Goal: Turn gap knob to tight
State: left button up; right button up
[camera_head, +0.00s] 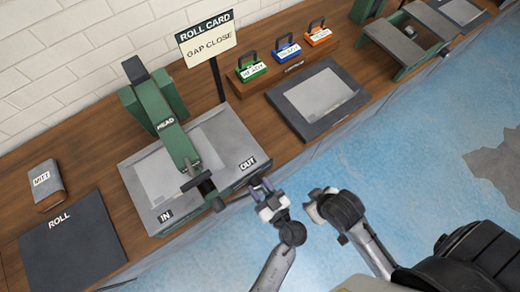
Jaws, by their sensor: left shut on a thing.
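The rolling machine stands on the bench, with a green part marked HEAD (170,140) over a grey base (225,135) labelled IN and OUT. A dark rod with a dark end piece (214,199) sticks out at its front. My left gripper (262,186) is at the base's front right corner, beside the OUT label, shut on a small part that looks like the gap knob. Its fingers hide most of that part, and its setting cannot be read. My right gripper (319,194) is off the bench front, to the right of the left one; its opening is unclear.
A ROLL CARD sign (208,40) reads GAP CLOSE. Behind stand green, blue and orange tagged blocks (288,53) on a wooden rack. A grey tray (318,94) lies to the right. A ROLL mat (72,243) and a MITT block (47,186) lie left. Blue floor is clear.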

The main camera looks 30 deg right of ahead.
pick_arm(q)
jog(key=shift+c, duration=1)
